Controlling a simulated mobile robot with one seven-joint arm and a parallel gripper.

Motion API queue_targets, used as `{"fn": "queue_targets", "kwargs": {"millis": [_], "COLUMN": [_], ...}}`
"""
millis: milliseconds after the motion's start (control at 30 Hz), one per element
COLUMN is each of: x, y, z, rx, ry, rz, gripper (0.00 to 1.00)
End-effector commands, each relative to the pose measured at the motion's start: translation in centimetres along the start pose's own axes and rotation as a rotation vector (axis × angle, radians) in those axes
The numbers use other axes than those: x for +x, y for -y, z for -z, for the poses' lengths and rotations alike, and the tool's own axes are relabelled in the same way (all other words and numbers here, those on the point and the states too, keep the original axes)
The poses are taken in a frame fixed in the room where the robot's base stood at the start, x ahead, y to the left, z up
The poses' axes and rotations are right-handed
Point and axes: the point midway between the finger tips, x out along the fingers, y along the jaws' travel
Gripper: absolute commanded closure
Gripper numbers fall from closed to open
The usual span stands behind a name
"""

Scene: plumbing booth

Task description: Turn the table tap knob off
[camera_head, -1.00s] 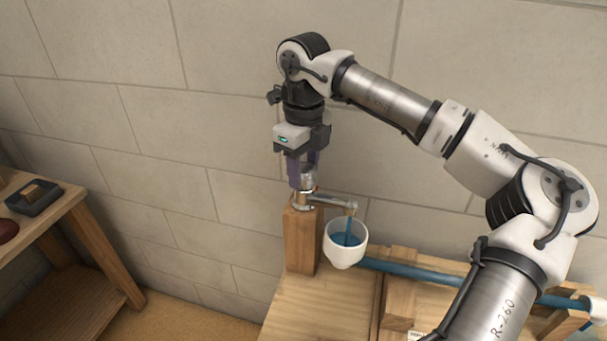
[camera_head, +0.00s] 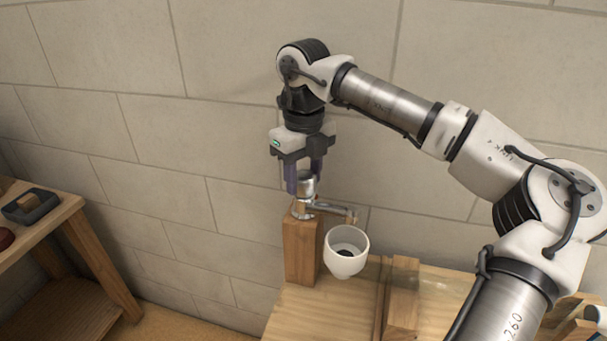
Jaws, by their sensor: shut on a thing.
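The table tap (camera_head: 330,208) is a metal tap on top of a wooden post (camera_head: 301,250), its spout pointing right. Its silver knob (camera_head: 306,186) sits on top of the tap body. My gripper (camera_head: 305,183) points down over the tap, with its purple fingers on either side of the knob, shut on it. No blue water shows at the spout. A white cup-shaped basin (camera_head: 345,252) stands below the spout, with a dark opening in its bottom.
A wooden bench (camera_head: 335,310) carries the post and a wooden block (camera_head: 402,298). A wooden shelf (camera_head: 62,212) with a dark tray (camera_head: 31,205) stands at the left. A block wall (camera_head: 150,130) rises close behind the tap.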

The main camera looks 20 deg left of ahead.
Motion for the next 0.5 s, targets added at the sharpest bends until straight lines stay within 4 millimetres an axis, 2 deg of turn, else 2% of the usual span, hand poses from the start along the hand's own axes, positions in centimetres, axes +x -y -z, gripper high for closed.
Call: {"fn": "queue_targets", "kwargs": {"millis": [33, 167, 500], "x": [-0.04, -0.03, -0.27], "y": [0.04, 0.03, 0.02], "z": [0.03, 0.02, -0.01], "rx": [0.003, 0.002, 0.001], "ry": [0.000, 0.000, 0.000], "rz": [0.000, 0.000, 0.001], "gripper": [0.53, 0.36, 0.35]}}
